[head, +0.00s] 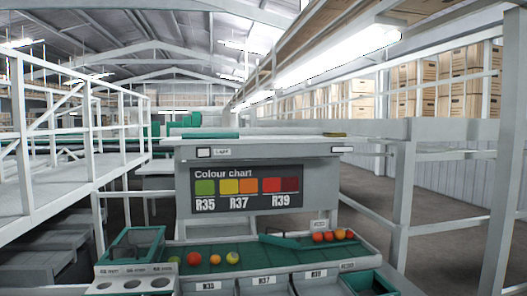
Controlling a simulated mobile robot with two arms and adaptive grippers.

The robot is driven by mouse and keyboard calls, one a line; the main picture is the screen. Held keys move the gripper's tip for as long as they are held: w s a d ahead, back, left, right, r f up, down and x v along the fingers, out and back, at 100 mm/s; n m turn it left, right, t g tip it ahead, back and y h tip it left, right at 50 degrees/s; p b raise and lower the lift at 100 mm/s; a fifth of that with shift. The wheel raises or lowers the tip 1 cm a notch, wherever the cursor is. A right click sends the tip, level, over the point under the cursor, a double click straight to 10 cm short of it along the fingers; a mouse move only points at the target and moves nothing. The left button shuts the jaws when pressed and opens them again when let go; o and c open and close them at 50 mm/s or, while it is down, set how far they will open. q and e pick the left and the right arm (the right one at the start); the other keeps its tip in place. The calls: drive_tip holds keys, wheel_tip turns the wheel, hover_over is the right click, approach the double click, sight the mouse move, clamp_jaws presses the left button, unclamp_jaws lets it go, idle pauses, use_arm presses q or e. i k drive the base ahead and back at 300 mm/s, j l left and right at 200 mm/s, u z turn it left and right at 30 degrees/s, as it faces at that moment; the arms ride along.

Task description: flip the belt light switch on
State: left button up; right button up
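A grey panel (260,216) with a colour chart (245,188) stands behind the sorting belt. At its upper left is a small white plate with a dark frame (204,153), beside a small label (223,152) too blurred to read surely. A similar small white plate (342,149) sits at the upper right end. Either may be the light switch; I cannot tell which, nor its position. Neither of my grippers is in view.
The green belt (270,258) carries several tomatoes, with a red group (333,236) at right. Labelled bins R35, R37 and R39 line the front. A holed grey block (133,284) and green-framed box (135,245) stand left. White railings flank both sides.

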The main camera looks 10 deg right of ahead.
sight(202, 153)
drive_tip(key=i+l, duration=0.2)
drive_tip(key=l, duration=0.15)
drive_tip(key=i+l+u, duration=0.1)
drive_tip(key=l, duration=0.25)
drive_tip(key=i+l, duration=0.3)
drive_tip(key=i+l+u, duration=0.1)
drive_tip(key=l, duration=0.3)
drive_tip(key=i+l, duration=0.25)
drive_tip(key=l, duration=0.15)
drive_tip(key=i+l, duration=0.2)
drive_tip(key=l, duration=0.15)
drive_tip(key=u, duration=0.05)
